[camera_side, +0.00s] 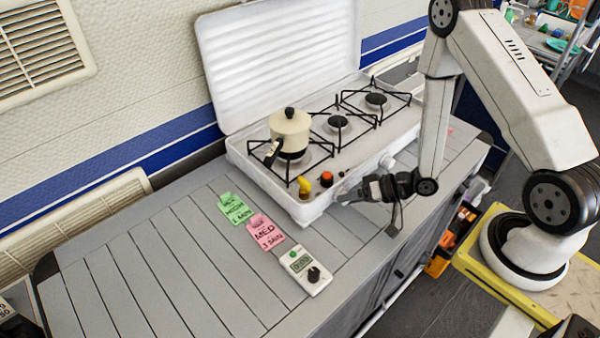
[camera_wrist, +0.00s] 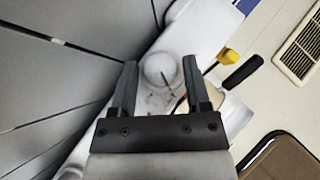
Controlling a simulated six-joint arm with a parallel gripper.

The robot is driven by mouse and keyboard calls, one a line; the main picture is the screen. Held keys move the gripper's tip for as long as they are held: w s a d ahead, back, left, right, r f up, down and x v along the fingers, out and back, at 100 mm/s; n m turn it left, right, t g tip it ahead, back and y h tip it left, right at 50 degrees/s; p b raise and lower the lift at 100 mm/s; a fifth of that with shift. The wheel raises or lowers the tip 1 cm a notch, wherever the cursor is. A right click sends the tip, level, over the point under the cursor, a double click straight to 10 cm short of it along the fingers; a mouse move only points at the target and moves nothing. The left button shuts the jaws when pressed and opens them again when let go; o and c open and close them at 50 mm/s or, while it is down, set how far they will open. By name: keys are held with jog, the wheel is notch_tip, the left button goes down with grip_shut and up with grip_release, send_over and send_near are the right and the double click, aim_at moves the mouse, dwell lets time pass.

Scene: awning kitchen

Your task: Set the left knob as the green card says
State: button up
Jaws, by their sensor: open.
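The green card (camera_side: 234,208) lies on the slatted counter left of the stove; its small print is too blurred for me to read surely. My gripper (camera_side: 342,199) is at the stove's front face, toward its left end. In the wrist view my gripper (camera_wrist: 159,64) is open, with a round white knob (camera_wrist: 160,72) showing between its fingers. I cannot tell whether the fingers touch it. In the side view my gripper mostly hides this knob, and its setting cannot be read.
A pink card (camera_side: 265,234) marked MED 3 MIN and a white timer (camera_side: 305,270) lie on the counter. A cream pot (camera_side: 290,130) stands on the left burner of the white stove (camera_side: 240,158). Another white knob (camera_side: 387,161) is to the right. A yellow piece (camera_side: 326,179) is near the stove's left corner.

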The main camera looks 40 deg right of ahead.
jog(key=shift+f+m+y, duration=0.1)
jog(key=shift+m+y, duration=0.2)
jog(key=shift+y, duration=0.1)
jog(key=shift+s+d, duration=0.15)
jog(key=shift+d, duration=0.1)
jog(key=shift+v, duration=3.7)
jog(key=shift+w+d+n+g+h, duration=0.2)
jog(key=shift+w+d+n+h, duration=0.2)
jog(key=shift+w+h, duration=0.15)
jog(key=shift+w+d+n+g+h, duration=0.2)
jog(key=shift+w+d+n+h, duration=0.15)
jog(key=shift+w+h, duration=0.2)
jog(key=shift+w+d+r+n+g+h, duration=0.45)
jog(key=shift+w+d+h, duration=0.2)
jog(key=shift+h, duration=0.35)
jog(key=shift+w+d+r+g+h, duration=0.4)
jog(key=shift+w+r+h, duration=0.2)
jog(key=shift+r+h, duration=0.25)
jog(key=s+a+r+n+g+h, duration=0.1)
jog(key=s+a+r+g, duration=0.3)
jog(key=a+r, duration=0.4)
jog(key=shift+s+r+n+h, duration=0.3)
jog(key=shift+s+r+h, duration=0.35)
jog(key=shift+r, duration=0.9)
jog(key=shift+w, duration=0.1)
